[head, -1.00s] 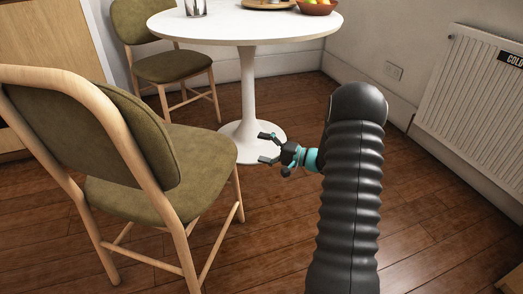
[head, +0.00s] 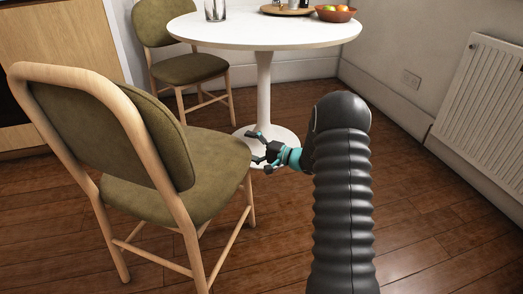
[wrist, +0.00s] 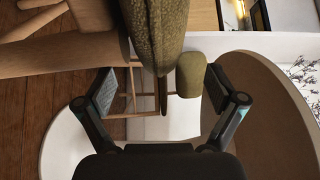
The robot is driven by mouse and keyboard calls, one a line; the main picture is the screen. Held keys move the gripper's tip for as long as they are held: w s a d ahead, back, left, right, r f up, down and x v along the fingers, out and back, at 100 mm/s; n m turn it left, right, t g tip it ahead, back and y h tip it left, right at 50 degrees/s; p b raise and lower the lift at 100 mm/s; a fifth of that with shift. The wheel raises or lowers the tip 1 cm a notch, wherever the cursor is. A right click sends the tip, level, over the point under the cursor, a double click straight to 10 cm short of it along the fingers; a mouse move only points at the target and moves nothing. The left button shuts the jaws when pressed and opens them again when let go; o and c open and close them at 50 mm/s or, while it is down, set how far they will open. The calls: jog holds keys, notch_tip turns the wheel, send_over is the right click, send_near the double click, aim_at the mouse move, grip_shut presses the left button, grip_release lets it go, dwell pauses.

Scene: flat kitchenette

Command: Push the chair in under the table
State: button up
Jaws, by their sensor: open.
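The near chair (head: 190,190), light wood with an olive seat and back, stands upright at the left, its seat facing the table. The round white table (head: 265,32) stands behind it on a pedestal with a round base (head: 268,140). The seat's front edge is short of the pedestal. My gripper (head: 250,147) is open and empty, low beside the right side of the seat, near the base. In the wrist view, the chair's seat (wrist: 158,30) shows ahead of my open fingers (wrist: 160,80); I cannot tell whether they touch.
A second olive chair (head: 190,68) stands behind the table at the left. A glass (head: 215,10), a tray (head: 287,10) and a fruit bowl (head: 335,14) are on the table. A radiator (head: 487,100) is on the right wall. The floor at the right is clear.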

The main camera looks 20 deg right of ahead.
jog(key=shift+x, duration=1.9)
grip_shut()
